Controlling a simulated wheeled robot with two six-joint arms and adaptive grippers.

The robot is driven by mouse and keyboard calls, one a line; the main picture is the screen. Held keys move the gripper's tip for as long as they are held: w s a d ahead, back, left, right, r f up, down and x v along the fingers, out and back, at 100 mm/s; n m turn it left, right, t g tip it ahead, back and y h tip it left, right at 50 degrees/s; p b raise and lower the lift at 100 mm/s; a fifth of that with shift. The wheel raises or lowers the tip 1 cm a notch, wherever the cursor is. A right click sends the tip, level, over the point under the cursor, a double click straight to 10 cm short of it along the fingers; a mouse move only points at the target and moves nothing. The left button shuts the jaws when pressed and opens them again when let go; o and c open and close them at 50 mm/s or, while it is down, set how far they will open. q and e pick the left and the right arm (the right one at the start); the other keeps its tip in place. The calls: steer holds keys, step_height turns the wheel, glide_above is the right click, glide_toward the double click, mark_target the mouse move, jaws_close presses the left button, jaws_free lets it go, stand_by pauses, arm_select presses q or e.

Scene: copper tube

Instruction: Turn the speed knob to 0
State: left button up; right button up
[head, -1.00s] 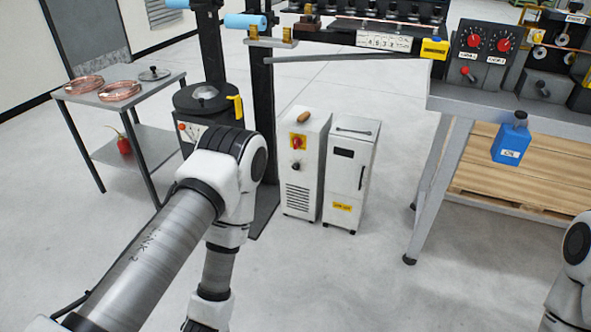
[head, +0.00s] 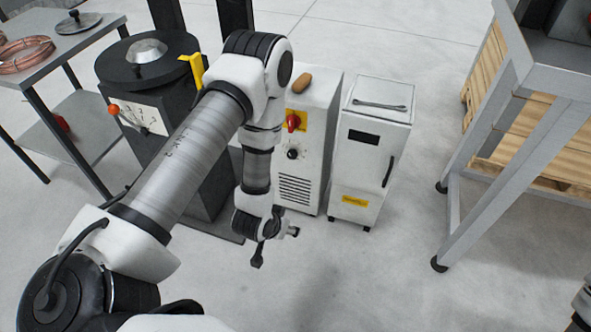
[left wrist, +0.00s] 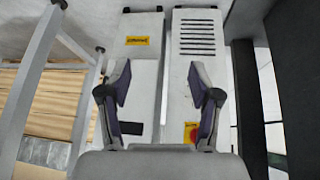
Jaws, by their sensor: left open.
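No knob lettering is readable. The black cylindrical machine (head: 150,72) at the left has an orange-red lever knob (head: 113,109) at the edge of its white marked panel (head: 137,118). A white vented cabinet (head: 309,162) carries a red switch (head: 293,122) on a yellow plate and a small black knob (head: 292,153) below it. My left gripper (head: 275,247) hangs low in front of this cabinet, open and empty. In the left wrist view its spread fingers (left wrist: 158,66) face the cabinets; the red switch (left wrist: 192,133) shows, but the black knob does not.
A second white cabinet (head: 376,140) with a handle stands right of the vented one. A steel bench frame (head: 490,165) and a pallet (head: 560,140) are at the right. A side table (head: 75,42) holds copper coil at the left. The floor in front is clear.

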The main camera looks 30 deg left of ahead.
arm_select(q)
steer(key=w+a+f+t+y+b, duration=0.1)
steer(key=w+a+f+t+b, duration=0.35)
steer(key=w+f+b, duration=0.55)
steer(key=n+t+y+b, duration=0.25)
steer(key=t+b, duration=0.45)
steer(key=b, duration=0.8)
glide_toward(291, 157)
steer(key=w, duration=0.3)
steer(key=shift+y, duration=0.25)
steer(key=b+x, duration=0.2)
steer(key=x, duration=0.4)
steer(key=shift+w+a+f+b, duration=0.1)
steer(key=shift+w+a+b, duration=0.1)
steer(key=shift+b, duration=0.15)
steer(key=shift+w+a, duration=0.1)
steer(key=shift+w, duration=0.25)
steer(key=c, duration=1.1)
arm_select(e)
step_height(291, 157, down, 32)
steer(key=shift+w, duration=0.2)
